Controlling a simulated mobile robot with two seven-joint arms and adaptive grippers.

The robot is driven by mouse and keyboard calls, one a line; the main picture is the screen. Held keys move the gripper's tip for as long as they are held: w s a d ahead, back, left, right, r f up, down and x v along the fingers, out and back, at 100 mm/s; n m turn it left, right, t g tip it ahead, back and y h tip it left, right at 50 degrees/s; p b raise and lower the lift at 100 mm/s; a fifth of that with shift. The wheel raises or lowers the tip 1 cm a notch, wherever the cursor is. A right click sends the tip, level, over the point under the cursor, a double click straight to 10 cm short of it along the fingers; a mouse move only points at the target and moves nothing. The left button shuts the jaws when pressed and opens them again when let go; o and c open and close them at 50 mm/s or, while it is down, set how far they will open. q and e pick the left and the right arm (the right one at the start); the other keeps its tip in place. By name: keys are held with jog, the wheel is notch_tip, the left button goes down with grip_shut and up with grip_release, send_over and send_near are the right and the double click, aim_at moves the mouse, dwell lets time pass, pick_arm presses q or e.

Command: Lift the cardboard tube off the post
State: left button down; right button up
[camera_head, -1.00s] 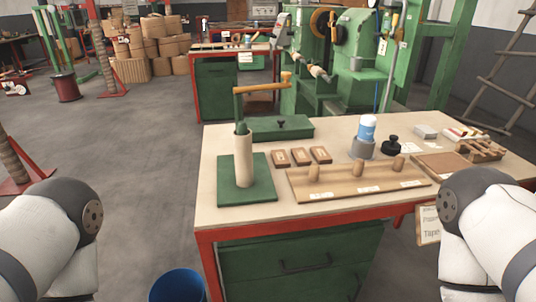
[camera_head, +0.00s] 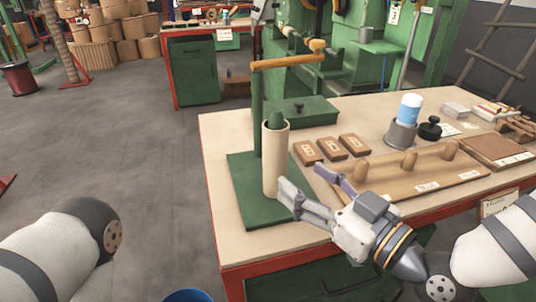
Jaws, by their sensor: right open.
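The cardboard tube (camera_head: 275,163) is a pale tan cylinder standing upright around a green post (camera_head: 276,121), whose top shows at the tube's mouth. The post stands on a green base plate (camera_head: 258,207) at the table's left front corner. My right gripper (camera_head: 302,182) is open, its fingers pointing up and left. One finger is close to the tube's lower right side; I cannot tell whether it touches. The other finger is farther right, and nothing is between them. My left gripper is out of view; only part of my left arm shows at lower left.
A green upright with a wooden crank arm (camera_head: 288,62) stands beside the tube and reaches above it. A green box (camera_head: 302,111) lies behind. Several wooden blocks (camera_head: 331,148) and a pegged wooden board (camera_head: 430,172) are to the right.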

aim_at(283, 159)
jog(key=x, duration=0.2)
jog(key=r+x, duration=0.1)
jog(key=x, duration=0.5)
jog(key=shift+a+r, duration=0.3)
jog(key=c, duration=1.2)
